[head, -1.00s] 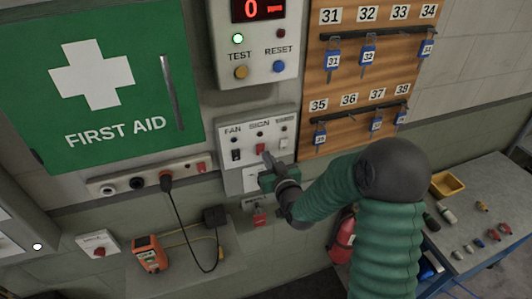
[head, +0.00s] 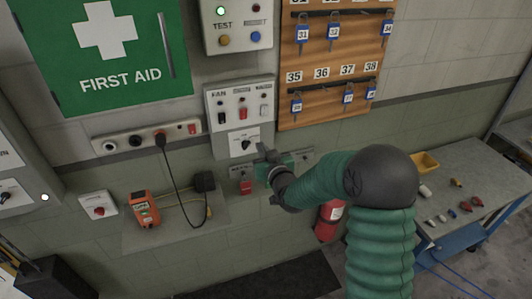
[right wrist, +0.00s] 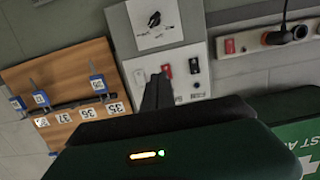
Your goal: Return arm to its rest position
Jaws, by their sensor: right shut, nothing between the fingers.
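My right arm comes up from the lower right in the head view, with a green ribbed sleeve and a dark elbow. My right gripper (head: 264,153) is shut and empty, in front of the wall just below the FAN/SIGN switch panel (head: 213,97). In the right wrist view its dark fingers (right wrist: 157,90) are together, with the switch panel (right wrist: 187,84) behind them. I cannot tell from the head view how far the fingers are from the wall. My left gripper is not in view.
A numbered key board (head: 335,62) hangs right of the panel. An orange device (head: 145,209) with a cable sits on a small shelf (head: 190,227). A red extinguisher (head: 328,221) is behind my arm. A grey table (head: 457,204) with small parts and a yellow tray (head: 425,163) stands right.

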